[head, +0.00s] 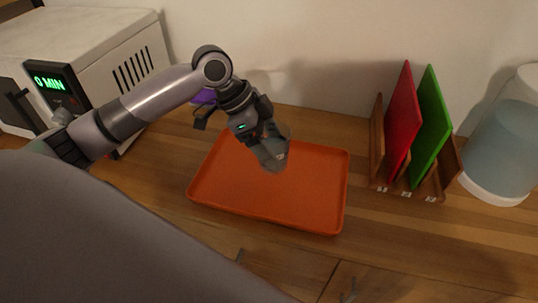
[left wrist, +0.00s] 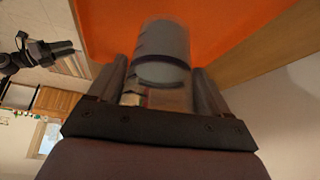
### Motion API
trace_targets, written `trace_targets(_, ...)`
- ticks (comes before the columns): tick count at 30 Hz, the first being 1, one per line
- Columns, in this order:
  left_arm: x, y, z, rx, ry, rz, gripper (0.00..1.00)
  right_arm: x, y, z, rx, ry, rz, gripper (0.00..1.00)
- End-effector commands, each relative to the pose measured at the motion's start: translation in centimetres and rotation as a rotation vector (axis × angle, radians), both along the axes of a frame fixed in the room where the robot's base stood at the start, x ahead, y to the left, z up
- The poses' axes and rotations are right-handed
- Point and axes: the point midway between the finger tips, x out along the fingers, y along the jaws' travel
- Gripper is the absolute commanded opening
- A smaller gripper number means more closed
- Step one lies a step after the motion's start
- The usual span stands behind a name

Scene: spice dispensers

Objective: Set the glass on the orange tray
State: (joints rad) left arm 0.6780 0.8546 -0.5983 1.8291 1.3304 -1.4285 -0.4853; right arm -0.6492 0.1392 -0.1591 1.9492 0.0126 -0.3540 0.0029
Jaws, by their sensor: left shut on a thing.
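The glass (head: 273,157) is a clear, greyish tumbler, seen over the back middle of the orange tray (head: 230,195). My left gripper (head: 262,139) is shut on the glass, which looks tilted in the head view. In the left wrist view the glass (left wrist: 162,55) sits between the two fingers, with the orange tray (left wrist: 225,30) beyond it. I cannot tell whether the glass touches the tray. The front and right of the tray are bare. My right gripper (left wrist: 62,48) shows small and dark in the left wrist view; its jaws are unclear.
A white microwave (head: 110,55) with a green display stands at the left. A wooden rack (head: 405,185) holds a red board (head: 403,125) and a green board (head: 431,125) right of the tray. A pale blue container (head: 503,145) stands far right. A purple thing (head: 204,96) is partly hidden behind my arm.

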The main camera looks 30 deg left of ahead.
Motion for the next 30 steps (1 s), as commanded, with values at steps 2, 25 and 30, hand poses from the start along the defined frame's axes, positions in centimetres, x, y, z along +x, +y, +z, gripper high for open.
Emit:
trace_targets(2,0.0,0.0,-0.3,-0.001,-0.002,0.001,0.27,0.0,0.0,0.0,0.0,0.0,0.0,0.43)
trace_targets(25,0.0,0.0,-4.7,0.0,0.0,-0.001,0.98,0.0,0.0,-0.1,0.0,0.0,0.0,0.43)
trace_targets(30,0.0,0.0,-4.6,0.0,0.0,-0.001,1.0,0.0,0.0,-0.1,0.0,0.0,0.0,0.43)
